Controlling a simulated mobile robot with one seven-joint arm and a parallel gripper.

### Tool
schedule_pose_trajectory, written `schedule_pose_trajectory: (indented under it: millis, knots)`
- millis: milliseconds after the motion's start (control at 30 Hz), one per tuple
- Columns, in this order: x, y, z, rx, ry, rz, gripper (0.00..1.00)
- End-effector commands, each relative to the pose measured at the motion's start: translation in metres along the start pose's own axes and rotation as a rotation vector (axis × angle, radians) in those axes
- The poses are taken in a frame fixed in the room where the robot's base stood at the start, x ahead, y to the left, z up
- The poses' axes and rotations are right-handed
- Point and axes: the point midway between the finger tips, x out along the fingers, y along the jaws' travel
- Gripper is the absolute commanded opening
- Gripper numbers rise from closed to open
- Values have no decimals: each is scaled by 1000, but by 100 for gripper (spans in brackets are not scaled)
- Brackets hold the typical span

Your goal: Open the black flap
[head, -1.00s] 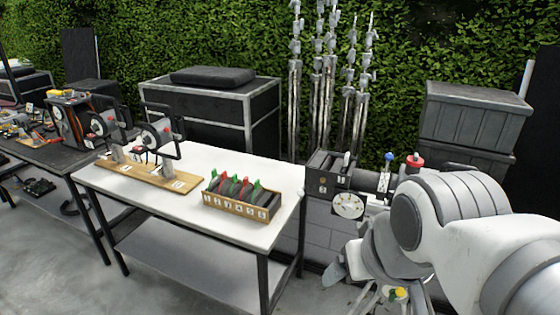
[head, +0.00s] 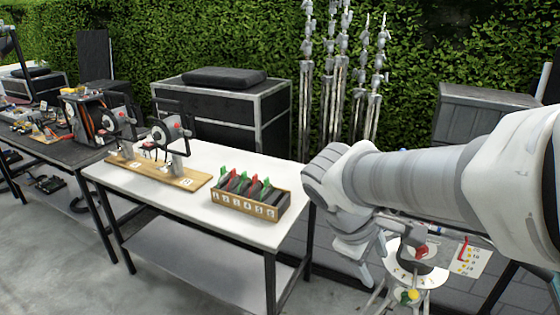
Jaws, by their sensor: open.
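I cannot pick out the black flap for certain. A wooden box (head: 250,208) on the white table (head: 226,166) holds several black slabs with green and red tops; I cannot tell if one is the flap. My arm reaches in from the right and hides much of the area to the right of this table. My gripper (head: 362,272) shows only in part, low beneath the arm, beyond the table's right end. It is open and touches nothing that I can make out.
A wooden board (head: 190,181) with two grey crank devices lies on the white table. A round white stand (head: 428,278) with a red knob (head: 421,251) is below my arm. A dark cabinet (head: 225,105) and metal poles (head: 332,100) stand behind. The floor at front left is clear.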

Motion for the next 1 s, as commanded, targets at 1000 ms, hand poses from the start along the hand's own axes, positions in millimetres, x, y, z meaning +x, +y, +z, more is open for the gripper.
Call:
schedule_pose_trajectory:
  millis: [1000]
  knots:
    - [43,-7,-281,-1456,-821,968,59]
